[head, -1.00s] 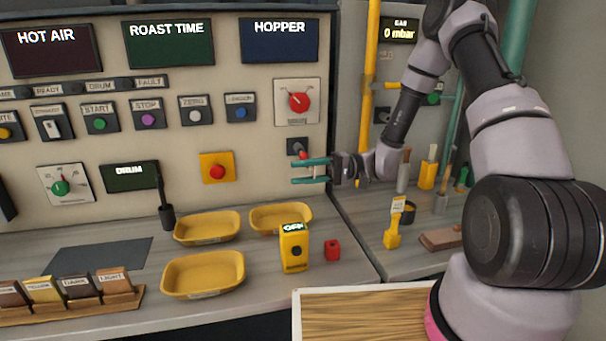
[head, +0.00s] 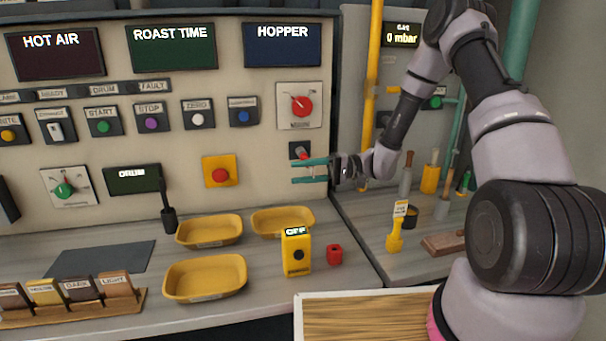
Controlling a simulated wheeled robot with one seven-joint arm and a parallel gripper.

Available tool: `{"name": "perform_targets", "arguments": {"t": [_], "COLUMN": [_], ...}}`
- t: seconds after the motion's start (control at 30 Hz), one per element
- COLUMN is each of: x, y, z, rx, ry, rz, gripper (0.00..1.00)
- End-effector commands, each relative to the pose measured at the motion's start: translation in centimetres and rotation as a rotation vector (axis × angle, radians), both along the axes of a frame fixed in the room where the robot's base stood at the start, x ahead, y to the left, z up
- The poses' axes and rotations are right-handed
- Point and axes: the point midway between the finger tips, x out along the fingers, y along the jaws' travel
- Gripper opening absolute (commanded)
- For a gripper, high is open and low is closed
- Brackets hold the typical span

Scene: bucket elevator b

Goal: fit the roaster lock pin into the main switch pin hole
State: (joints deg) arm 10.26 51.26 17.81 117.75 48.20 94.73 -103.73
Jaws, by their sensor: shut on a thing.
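The main switch (head: 302,106) is a red rotary knob on a pale plate at the right of the cream panel. Below it is a small dark block (head: 297,148); I cannot make out a hole in it. My gripper (head: 308,171) has teal fingers pointing left, just below and in front of this block. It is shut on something. A small red piece (head: 304,156) shows just above the upper finger, against the block's lower part; it looks like the lock pin. The fingers hide most of the held thing, and I cannot tell whether it touches the block.
A yellow box marked OFF (head: 297,254) and a small red part (head: 334,255) stand on the counter below my gripper. Yellow trays (head: 205,277) lie left of them. A yellow pipe (head: 370,90) and upright brushes (head: 430,178) are on the right.

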Motion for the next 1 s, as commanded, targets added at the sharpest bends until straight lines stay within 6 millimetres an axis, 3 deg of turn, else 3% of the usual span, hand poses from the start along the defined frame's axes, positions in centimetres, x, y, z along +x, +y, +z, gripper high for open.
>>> {"name": "perform_targets", "arguments": {"t": [0.47, 0.5, 0.57, 0.87, 1.0], "x": [1.2, 1.1, 1.1, 1.1, 1.4], "y": [0.2, 0.2, 0.2, 0.2, -0.9], "z": [0.0, 0.0, 0.0, 0.0, 0.0], "rx": [0.0, 0.0, 0.0, 0.0, 0.0], "ry": [0.0, 0.0, 0.0, 0.0, -0.001], "rz": [0.0, 0.0, 0.0, 0.0, -0.003], "gripper": [0.0, 0.59, 0.79, 0.79, 0.79]}}
